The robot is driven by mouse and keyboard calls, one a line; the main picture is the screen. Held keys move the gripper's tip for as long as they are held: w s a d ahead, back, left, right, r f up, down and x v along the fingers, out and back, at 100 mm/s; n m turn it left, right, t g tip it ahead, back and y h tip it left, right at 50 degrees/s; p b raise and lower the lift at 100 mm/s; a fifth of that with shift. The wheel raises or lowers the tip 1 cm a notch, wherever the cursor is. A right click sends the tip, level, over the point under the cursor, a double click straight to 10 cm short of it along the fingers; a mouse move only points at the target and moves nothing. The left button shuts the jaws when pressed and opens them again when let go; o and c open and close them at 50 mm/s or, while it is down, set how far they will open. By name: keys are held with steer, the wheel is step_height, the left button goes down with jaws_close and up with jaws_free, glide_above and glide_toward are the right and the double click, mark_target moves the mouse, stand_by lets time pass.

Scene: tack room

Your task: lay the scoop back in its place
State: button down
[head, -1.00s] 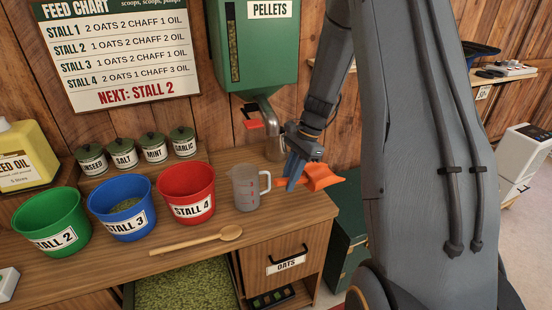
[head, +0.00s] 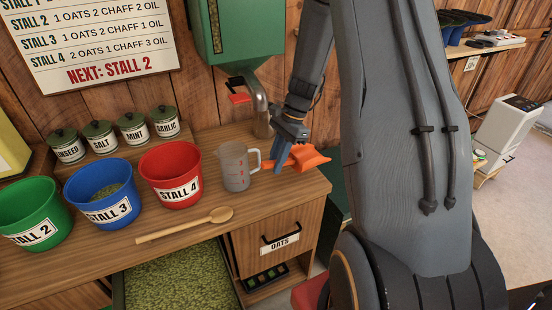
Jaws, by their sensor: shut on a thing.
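The orange scoop (head: 310,157) is at the right end of the wooden bench (head: 215,246), just right of the clear measuring jug (head: 236,172). My gripper (head: 281,163) is shut on the scoop near its handle, with the scoop's bowl sticking out to the right. The fingers cover part of the handle. I cannot tell whether the scoop touches the bench top or is held slightly above it.
Green (head: 37,208), blue (head: 103,218) and red (head: 172,190) buckets stand left of the jug. A wooden spoon (head: 185,226) lies in front. The pellet dispenser's spout (head: 261,108) hangs behind my gripper. A green-filled bin (head: 180,280) is below.

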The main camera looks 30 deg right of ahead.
steer(key=shift+f+b, duration=2)
steer(key=shift+f, duration=1.4)
steer(key=c, duration=1.6)
jaws_free()
steer(key=shift+o, duration=0.2)
steer(key=b+v, duration=0.2)
steer(key=v, duration=0.6)
step_height(320, 180, up, 8)
steer(key=p, duration=0.6)
